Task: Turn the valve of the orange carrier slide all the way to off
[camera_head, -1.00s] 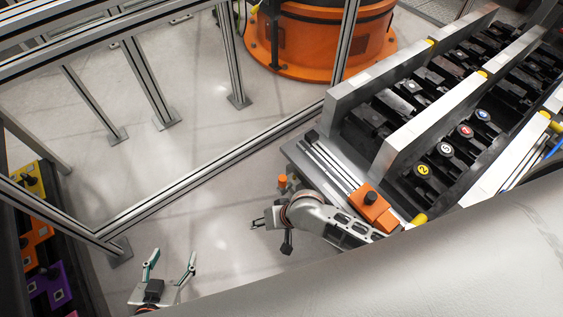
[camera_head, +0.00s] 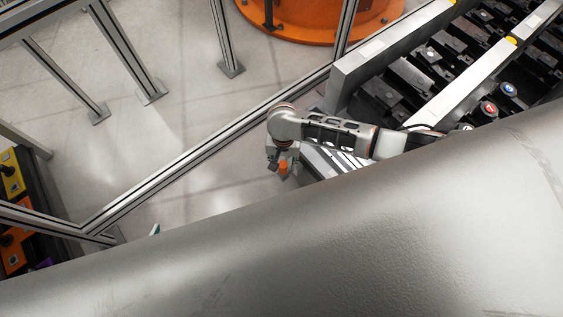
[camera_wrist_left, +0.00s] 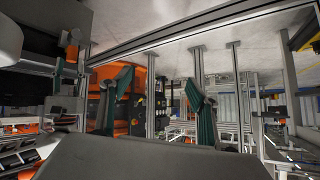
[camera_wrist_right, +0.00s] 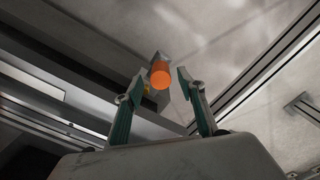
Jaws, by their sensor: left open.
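The valve's orange cap (camera_head: 283,168) shows beside the near end of the slide's rails (camera_head: 322,162). My right gripper (camera_head: 281,157) is close to it, partly hidden under its own wrist. In the right wrist view the cap (camera_wrist_right: 160,76) appears between the two fingertips of the right gripper (camera_wrist_right: 160,88), which are apart with a gap on each side. I cannot tell how deep the cap sits between them. The orange carrier block is hidden in the head view. My left gripper (camera_wrist_left: 158,95) is open and empty; only a fingertip (camera_head: 154,230) shows in the head view.
A metal frame rail (camera_head: 200,160) runs diagonally across the floor just behind the valve. The rack with black parts (camera_head: 440,60) stands at the right. Part of my own body covers the lower head view.

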